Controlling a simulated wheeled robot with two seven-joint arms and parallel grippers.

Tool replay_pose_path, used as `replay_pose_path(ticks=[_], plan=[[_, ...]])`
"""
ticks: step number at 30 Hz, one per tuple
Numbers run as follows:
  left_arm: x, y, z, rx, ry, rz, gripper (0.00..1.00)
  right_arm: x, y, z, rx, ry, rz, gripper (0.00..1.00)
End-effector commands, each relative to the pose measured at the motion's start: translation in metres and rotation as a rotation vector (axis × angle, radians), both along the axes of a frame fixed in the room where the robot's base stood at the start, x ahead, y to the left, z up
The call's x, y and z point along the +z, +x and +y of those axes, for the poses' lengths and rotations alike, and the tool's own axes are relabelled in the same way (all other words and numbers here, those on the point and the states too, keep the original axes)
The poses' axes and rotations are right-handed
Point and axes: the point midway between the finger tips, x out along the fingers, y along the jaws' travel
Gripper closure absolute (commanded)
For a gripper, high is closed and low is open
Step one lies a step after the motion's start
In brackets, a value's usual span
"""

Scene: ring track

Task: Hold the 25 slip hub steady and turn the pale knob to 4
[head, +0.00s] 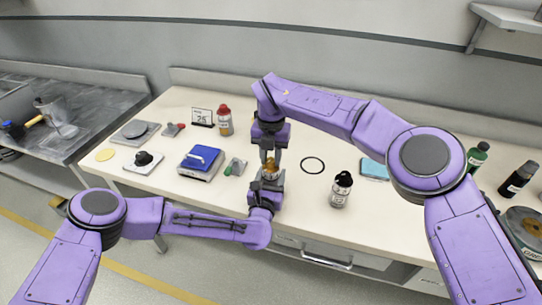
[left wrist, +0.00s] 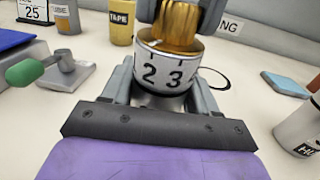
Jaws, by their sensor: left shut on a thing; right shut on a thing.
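The hub (left wrist: 165,72) is a pale round drum with dark numbers; 2 and 3 face the left wrist camera, each under a tick. A shiny gold knob (left wrist: 178,30) stands on top of it. It also shows in the head view (head: 269,171), small between the grippers. My left gripper (left wrist: 165,85) is shut around the hub from the near side. My right gripper (head: 269,156) comes from above and is shut on the gold knob. A card reading 25 (head: 202,117) stands at the back. The pointer mark and the 4 cannot be made out.
A red-capped bottle (head: 225,121) stands behind. A black ring (head: 313,165), a dark-capped bottle (head: 341,190) and a blue pad (head: 374,169) lie to the right.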

Motion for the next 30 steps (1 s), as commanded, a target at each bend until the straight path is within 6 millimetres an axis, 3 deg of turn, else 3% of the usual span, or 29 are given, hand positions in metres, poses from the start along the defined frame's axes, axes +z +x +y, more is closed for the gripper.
replay_pose_path(ticks=[30], plan=[[-0.0002,-0.0012,-0.0013,-0.004,-0.001,0.001,0.78,0.0006,0.0021,-0.0018,0.961,-0.004,-0.006,1.00]])
